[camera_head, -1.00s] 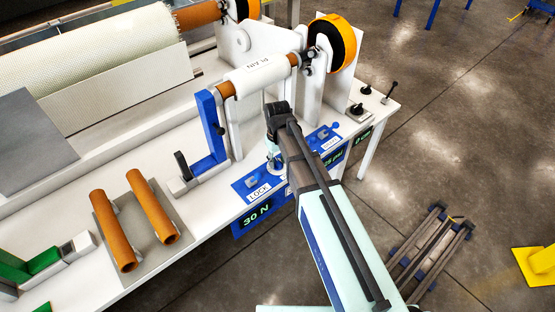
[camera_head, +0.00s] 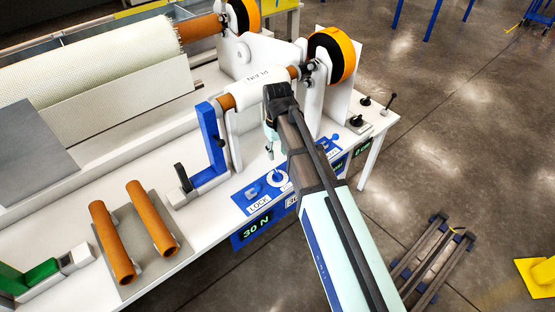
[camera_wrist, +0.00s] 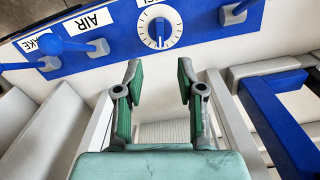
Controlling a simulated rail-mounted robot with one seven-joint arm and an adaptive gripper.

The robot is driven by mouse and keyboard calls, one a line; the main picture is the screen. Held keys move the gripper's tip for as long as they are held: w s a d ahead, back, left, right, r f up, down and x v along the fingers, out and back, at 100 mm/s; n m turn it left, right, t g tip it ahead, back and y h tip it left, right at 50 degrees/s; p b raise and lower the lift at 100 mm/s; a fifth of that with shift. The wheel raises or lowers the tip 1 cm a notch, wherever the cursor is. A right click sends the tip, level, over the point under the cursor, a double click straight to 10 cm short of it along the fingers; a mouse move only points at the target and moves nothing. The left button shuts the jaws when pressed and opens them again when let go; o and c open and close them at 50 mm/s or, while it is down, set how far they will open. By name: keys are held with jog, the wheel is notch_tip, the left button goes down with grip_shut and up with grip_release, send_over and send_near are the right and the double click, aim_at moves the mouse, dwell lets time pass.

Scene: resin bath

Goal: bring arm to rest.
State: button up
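My gripper (camera_head: 269,150) hangs from my bent arm in the head view, above the front of the white bench by the blue control panel. It is small there and partly hidden by my wrist. In the wrist view my gripper (camera_wrist: 159,68) has its two grey-green fingers spread apart with nothing between them. A white round dial (camera_wrist: 159,30) on the blue panel (camera_wrist: 118,35) lies beyond the fingertips, and the fingers appear clear of it.
A white roll marked PLAIN (camera_head: 255,87) sits on a spindle behind my wrist. A blue upright bracket (camera_head: 211,140) stands left of my gripper. Two brown tubes (camera_head: 152,217) lie on a grey plate. Blue levers (camera_wrist: 85,46) project from the panel.

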jog(key=shift+r, duration=0.65)
jog(key=s+d+f+m, duration=0.3)
jog(key=s+d+f, duration=0.55)
jog(key=f, duration=0.25)
jog(key=s+d+f+m, duration=0.3)
jog(key=s+d+f, duration=0.4)
jog(key=d+f, duration=0.35)
jog(key=s+f+g, duration=0.3)
jog(key=s+f, duration=0.6)
jog(key=s, duration=0.5)
jog(key=s+f+g, duration=0.3)
jog(key=s+f, duration=0.7)
jog(key=s, duration=0.4)
jog(key=shift+s+f+g, duration=0.15)
jog(key=shift+s+g, duration=0.05)
jog(key=shift+g, duration=0.2)
jog(key=shift+a, duration=0.1)
